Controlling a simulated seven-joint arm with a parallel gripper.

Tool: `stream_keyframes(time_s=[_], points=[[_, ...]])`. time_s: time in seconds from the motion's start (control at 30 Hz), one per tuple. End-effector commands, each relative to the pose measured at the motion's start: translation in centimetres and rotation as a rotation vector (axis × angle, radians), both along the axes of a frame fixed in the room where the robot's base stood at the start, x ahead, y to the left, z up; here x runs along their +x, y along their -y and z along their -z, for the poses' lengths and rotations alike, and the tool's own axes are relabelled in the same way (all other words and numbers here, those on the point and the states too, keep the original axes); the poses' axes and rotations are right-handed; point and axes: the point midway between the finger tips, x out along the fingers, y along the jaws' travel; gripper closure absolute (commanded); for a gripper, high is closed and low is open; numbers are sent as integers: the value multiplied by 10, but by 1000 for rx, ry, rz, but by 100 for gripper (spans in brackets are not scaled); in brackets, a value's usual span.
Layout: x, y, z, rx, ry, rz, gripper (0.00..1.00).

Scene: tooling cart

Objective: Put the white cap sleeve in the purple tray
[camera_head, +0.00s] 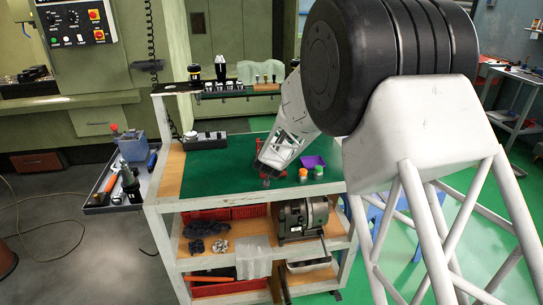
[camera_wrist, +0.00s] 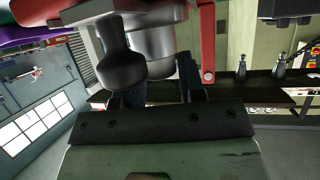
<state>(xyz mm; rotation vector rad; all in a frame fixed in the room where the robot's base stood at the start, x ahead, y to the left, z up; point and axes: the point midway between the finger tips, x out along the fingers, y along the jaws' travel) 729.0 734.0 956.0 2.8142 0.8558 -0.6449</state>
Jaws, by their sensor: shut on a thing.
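The purple tray (camera_head: 313,162) lies on the green mat at the cart's right side. A purple strip (camera_wrist: 28,34) at the upper left edge of the wrist view looks like part of it. My gripper (camera_head: 266,174) is low over the mat, left of the tray and apart from it. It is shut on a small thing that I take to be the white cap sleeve. The fingers largely hide that thing in the head view, and its shape and colour are not clear.
An orange-and-white piece (camera_head: 303,174) and a green-and-white piece (camera_head: 318,171) stand just in front of the tray. A raised rear shelf (camera_head: 236,93) holds several tool holders. The green mat (camera_head: 213,170) is mostly clear on its left. A side bin (camera_head: 101,198) holds tools.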

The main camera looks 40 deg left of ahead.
Motion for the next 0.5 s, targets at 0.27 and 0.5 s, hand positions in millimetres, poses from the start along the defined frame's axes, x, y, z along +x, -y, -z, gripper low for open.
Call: stream_keyframes(time_s=[0.27, 0.5], points=[[0, 0, 1, 0, 0, 0, 88], [0, 0, 3, 1, -1, 0, 45]])
